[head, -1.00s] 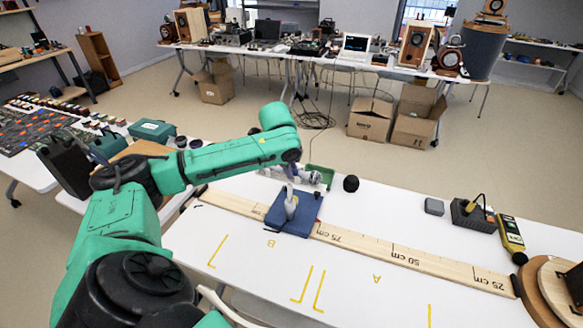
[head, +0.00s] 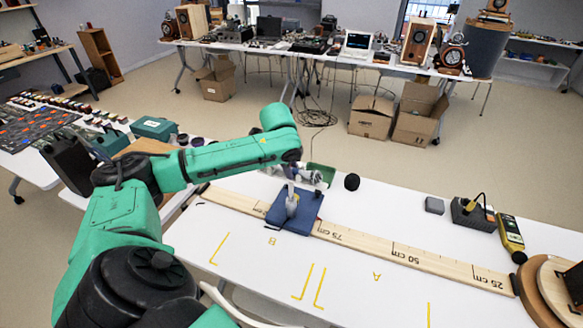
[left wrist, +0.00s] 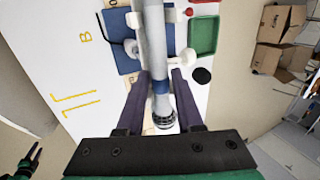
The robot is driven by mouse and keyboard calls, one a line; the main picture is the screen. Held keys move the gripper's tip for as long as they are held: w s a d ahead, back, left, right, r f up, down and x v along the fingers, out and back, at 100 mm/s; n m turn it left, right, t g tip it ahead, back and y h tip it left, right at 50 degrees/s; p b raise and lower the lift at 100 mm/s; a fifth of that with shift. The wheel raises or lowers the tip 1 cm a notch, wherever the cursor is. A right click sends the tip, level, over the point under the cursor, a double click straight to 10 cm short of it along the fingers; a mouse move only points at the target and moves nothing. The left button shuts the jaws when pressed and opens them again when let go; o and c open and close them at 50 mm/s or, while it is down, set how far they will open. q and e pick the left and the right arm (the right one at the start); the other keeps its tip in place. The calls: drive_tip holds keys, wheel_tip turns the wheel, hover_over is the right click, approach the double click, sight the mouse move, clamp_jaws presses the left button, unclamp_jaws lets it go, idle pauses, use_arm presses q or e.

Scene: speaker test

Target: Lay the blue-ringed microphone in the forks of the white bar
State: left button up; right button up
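The blue-ringed microphone (left wrist: 158,65) is a long pale grey cylinder with a dark end, running up the left wrist view. My left gripper (left wrist: 162,82) has one dark finger on each side of it, near the blue ring, and appears shut on it. In the head view my left gripper (head: 291,182) is over a blue pad (head: 307,214). White rounded pieces (left wrist: 190,57) show beside the microphone over the pad and look like parts of the white bar. The microphone hides the middle, so I cannot tell whether it touches the forks.
A wooden ruler (head: 400,253) crosses the white table (head: 360,298). A green tray (left wrist: 203,36) and a dark round object (head: 352,182) lie beyond the pad. A grey block, a black box and a yellow meter (head: 511,233) stand at the right. The near table has free room.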

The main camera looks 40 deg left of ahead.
use_arm(q)
drive_tip(key=shift+o, duration=1)
